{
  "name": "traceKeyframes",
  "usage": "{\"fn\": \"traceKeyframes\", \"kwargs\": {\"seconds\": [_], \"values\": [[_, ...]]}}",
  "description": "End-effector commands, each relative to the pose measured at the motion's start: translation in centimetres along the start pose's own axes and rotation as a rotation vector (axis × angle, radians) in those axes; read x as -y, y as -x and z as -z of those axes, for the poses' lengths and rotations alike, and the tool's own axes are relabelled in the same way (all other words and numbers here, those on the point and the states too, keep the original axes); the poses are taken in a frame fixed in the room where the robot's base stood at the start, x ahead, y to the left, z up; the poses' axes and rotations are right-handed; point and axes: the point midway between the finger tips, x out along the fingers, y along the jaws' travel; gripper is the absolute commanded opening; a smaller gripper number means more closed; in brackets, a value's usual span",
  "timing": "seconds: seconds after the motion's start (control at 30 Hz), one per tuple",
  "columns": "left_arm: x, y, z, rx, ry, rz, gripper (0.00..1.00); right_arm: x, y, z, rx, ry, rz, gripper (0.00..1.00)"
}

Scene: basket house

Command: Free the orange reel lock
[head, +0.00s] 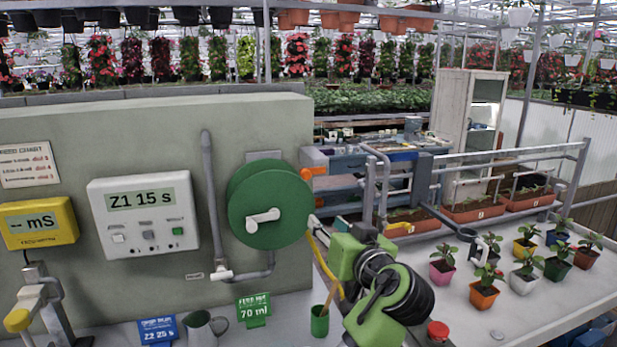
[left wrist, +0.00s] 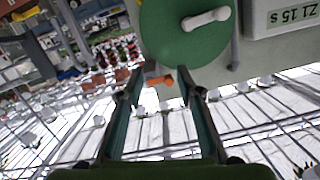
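The orange reel lock (head: 313,172) sticks out at the upper right edge of the green hose reel (head: 287,188), which is mounted on the grey-green wall and has a white crank handle (head: 263,216). My left gripper (head: 338,226) is below and to the right of the lock, its fingers small and partly hidden by my arm. In the left wrist view its two fingers (left wrist: 157,80) are spread apart. There the orange lock (left wrist: 159,81) appears between the fingertips, beside the reel (left wrist: 185,48). I cannot tell whether a finger touches it. My right gripper is not in view.
A white control box (head: 144,214) and a yellow meter (head: 38,225) are on the wall left of the reel. A yellow hose (head: 325,257) hangs near my left arm. Several potted plants stand on the bench (head: 560,300) at right. A green cup (head: 320,322) stands below the reel.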

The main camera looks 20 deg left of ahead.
Motion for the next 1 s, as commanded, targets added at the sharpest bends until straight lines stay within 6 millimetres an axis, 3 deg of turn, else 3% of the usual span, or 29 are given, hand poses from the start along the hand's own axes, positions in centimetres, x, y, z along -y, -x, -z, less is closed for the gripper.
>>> {"fn": "traceKeyframes", "kwargs": {"seconds": [0.03,0.1,0.2,0.37,0.8,1.0], "values": [[0.1,0.5,2.4,-0.041,0.019,0.019,0.34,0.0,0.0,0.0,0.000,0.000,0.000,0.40],[0.4,1.0,4.4,-0.080,0.040,0.041,0.34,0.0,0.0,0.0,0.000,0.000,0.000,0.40],[0.6,1.1,5.8,-0.106,0.053,0.056,0.34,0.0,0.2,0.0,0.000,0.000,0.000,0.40],[0.8,-0.4,6.3,-0.108,0.051,0.060,0.34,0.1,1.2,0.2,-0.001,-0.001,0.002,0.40],[1.4,-9.3,7.4,-0.106,0.050,0.059,0.34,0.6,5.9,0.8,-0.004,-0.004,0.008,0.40],[1.4,-11.7,7.4,-0.107,0.052,0.056,0.34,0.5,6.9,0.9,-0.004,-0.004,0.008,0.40]]}}
